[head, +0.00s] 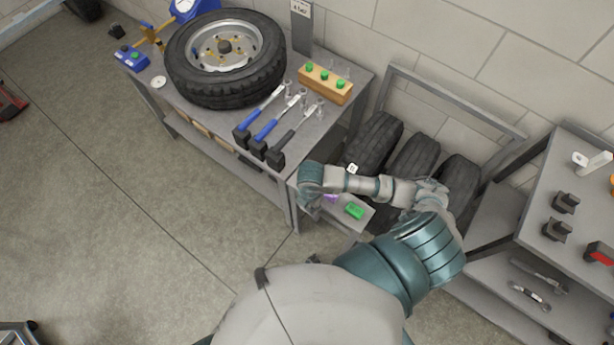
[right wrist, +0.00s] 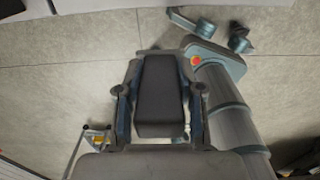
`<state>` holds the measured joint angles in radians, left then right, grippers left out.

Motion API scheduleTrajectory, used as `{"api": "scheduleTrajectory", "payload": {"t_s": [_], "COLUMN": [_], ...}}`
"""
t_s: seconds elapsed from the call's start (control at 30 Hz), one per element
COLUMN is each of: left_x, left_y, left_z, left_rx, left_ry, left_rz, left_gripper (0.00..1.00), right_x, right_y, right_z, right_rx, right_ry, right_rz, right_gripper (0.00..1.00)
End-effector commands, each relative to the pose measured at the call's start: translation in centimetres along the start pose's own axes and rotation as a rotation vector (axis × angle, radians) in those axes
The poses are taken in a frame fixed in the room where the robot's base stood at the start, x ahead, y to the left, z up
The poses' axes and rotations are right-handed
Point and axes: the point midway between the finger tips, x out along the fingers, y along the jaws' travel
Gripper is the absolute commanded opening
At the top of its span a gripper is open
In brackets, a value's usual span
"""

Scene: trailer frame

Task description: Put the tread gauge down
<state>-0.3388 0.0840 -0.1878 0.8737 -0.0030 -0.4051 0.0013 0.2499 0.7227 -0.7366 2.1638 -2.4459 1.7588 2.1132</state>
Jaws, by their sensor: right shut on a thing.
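My right arm reaches left across the head view. My right gripper (head: 308,198) is at the front right corner of the workbench (head: 352,84), mostly hidden under the wrist. In the right wrist view, a dark, blocky thing, which I take to be the tread gauge (right wrist: 160,105), sits between the two fingers of the gripper (right wrist: 160,85), and they are shut on it. The gauge cannot be made out in the head view. My left gripper is not in view.
A low ledge (head: 342,222) beside the wrist bears a green thing (head: 355,211) and a purple one (head: 330,198). Tires (head: 375,143) stand behind. A shelf (head: 580,220) is at right.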

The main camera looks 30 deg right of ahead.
Motion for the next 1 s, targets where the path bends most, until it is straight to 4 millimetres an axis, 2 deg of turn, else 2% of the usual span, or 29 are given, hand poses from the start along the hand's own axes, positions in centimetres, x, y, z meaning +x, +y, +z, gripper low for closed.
{"api": "scheduleTrajectory", "payload": {"t_s": [0.03,0.2,0.43,0.63,0.87,1.0], "left_x": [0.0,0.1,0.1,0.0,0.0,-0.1], "left_y": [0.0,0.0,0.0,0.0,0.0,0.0], "left_z": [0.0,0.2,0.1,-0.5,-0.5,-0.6], "left_rx": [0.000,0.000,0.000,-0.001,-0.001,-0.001], "left_ry": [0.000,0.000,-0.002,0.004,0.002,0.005], "left_rz": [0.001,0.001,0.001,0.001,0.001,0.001], "left_gripper": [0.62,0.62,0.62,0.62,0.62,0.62], "right_x": [0.1,0.5,1.0,1.6,4.6,4.7], "right_y": [1.1,4.4,7.6,8.2,8.2,8.2], "right_z": [1.3,5.1,8.8,9.6,9.7,9.7], "right_rx": [0.005,0.004,-0.001,-0.003,-0.003,-0.004], "right_ry": [-0.004,-0.003,-0.002,0.001,0.001,0.000], "right_rz": [0.002,0.002,0.001,0.001,0.000,0.002], "right_gripper": [0.00,0.00,0.00,0.00,0.00,0.00]}}
